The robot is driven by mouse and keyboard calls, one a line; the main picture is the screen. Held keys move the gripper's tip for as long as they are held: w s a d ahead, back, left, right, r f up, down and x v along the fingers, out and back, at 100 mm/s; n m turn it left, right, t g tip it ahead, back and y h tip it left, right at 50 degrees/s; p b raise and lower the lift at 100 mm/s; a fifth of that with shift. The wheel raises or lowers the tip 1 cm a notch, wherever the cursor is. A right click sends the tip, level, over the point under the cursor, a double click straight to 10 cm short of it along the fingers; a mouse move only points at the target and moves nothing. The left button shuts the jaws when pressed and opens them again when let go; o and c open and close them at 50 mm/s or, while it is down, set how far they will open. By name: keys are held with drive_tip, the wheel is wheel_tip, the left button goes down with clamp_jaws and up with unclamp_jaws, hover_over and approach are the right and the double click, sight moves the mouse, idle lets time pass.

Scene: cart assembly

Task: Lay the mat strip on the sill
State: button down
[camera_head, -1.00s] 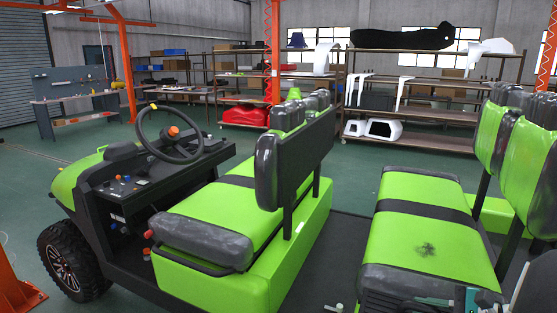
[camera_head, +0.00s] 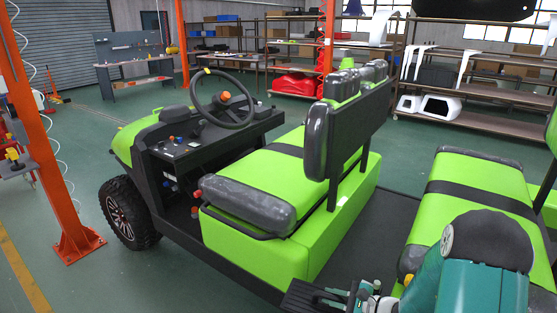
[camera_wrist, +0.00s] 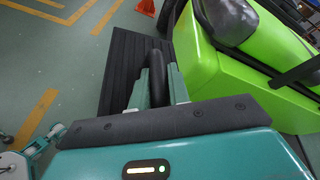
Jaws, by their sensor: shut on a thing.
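The mat strip (camera_wrist: 122,62) is a dark, ribbed strip. My gripper (camera_wrist: 158,72) is shut on it by a dark raised part, and the strip reaches up and away from the fingers in the wrist view. In the head view the mat strip (camera_head: 303,296) shows at the bottom edge, partly cut off, with my gripper (camera_head: 352,297) beside it. The dark sill (camera_head: 195,255) runs along the near side of the green cart, below the front seat. The strip appears above floor level, outside the cart; I cannot tell its gap to the sill.
The cart's green front seat base (camera_head: 255,245) and front wheel (camera_head: 128,213) stand close by. An orange post (camera_head: 55,150) rises at the left. Shelves (camera_head: 470,115) stand at the back.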

drive_tip(key=shift+s, duration=0.15)
drive_tip(key=shift+a+f, duration=0.1)
drive_tip(key=shift+f, duration=0.05)
drive_tip(key=shift+r, duration=0.4)
drive_tip(key=shift+w+a+r+m+t+h, duration=0.15)
drive_tip(key=shift+w+m+t+h, duration=0.25)
drive_tip(key=shift+m+t, duration=0.35)
drive_tip(key=shift+m+t+h, duration=0.35)
drive_tip(key=shift+t+h, duration=0.05)
drive_tip(key=shift+t, duration=0.05)
drive_tip(key=m+h, duration=0.1)
drive_tip(key=m+t+h, duration=0.1)
drive_tip(key=shift+s+d+m+t+h, duration=0.25)
drive_tip(key=shift+m+t+h, duration=0.15)
wheel_tip(320, 180, up, 12)
drive_tip(key=w+m+t+h, duration=0.1)
drive_tip(key=w+m+h, duration=0.1)
drive_tip(key=shift+w+h, duration=0.2)
drive_tip(key=shift+h, duration=0.2)
